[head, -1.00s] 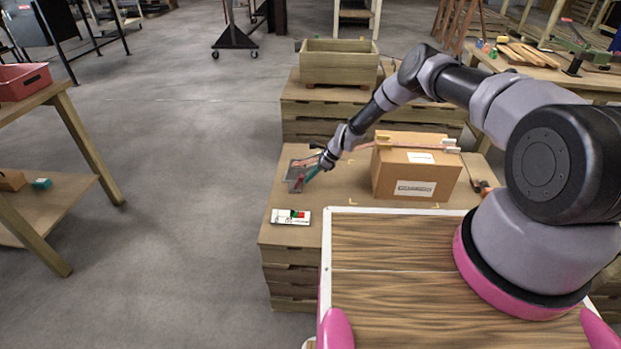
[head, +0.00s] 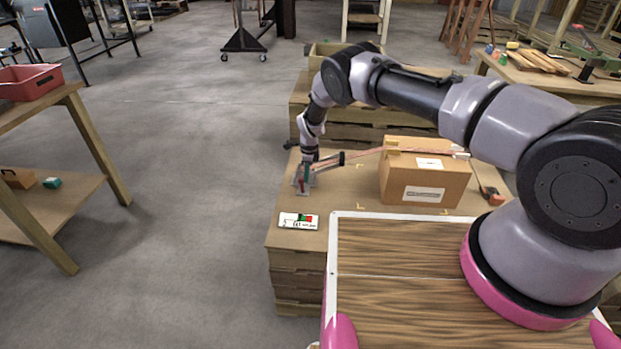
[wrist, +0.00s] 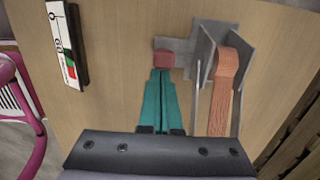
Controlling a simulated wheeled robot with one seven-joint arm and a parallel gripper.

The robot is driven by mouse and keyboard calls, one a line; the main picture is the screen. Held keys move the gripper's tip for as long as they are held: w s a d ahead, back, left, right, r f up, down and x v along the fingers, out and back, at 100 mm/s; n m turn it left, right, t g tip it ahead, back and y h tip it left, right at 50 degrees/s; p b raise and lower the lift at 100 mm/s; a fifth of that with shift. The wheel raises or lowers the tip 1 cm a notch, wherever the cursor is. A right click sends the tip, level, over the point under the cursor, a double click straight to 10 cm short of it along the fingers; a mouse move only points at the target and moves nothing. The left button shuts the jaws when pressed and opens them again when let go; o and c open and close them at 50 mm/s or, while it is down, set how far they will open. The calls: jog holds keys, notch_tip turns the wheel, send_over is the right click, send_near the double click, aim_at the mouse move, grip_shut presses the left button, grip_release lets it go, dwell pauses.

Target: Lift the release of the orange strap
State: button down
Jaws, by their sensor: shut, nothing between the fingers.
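The orange strap (head: 366,155) runs from the cardboard box (head: 418,190) towards a grey metal buckle (head: 298,184) near the table's left edge. In the wrist view the strap (wrist: 222,105) passes over the buckle's upright plates (wrist: 207,50). A small red block (wrist: 164,58), apparently the release, sits at the buckle's left side. My gripper (wrist: 163,74) has teal fingers, shut together with nothing between them. Their tips are right by the red block; whether they touch it or go under it I cannot tell. In the head view my gripper (head: 311,169) points down at the buckle, partly hiding it.
A white panel (head: 299,221) with a red and green field lies at the table's front left; it also shows in the wrist view (wrist: 66,45). A wooden crate (head: 322,55) stands behind. An orange and black item (head: 492,196) lies right of the box. Open floor lies left.

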jog(key=shift+a+h, duration=0.3)
jog(key=shift+a, duration=0.2)
jog(key=shift+r, duration=0.75)
jog(key=shift+r, duration=0.1)
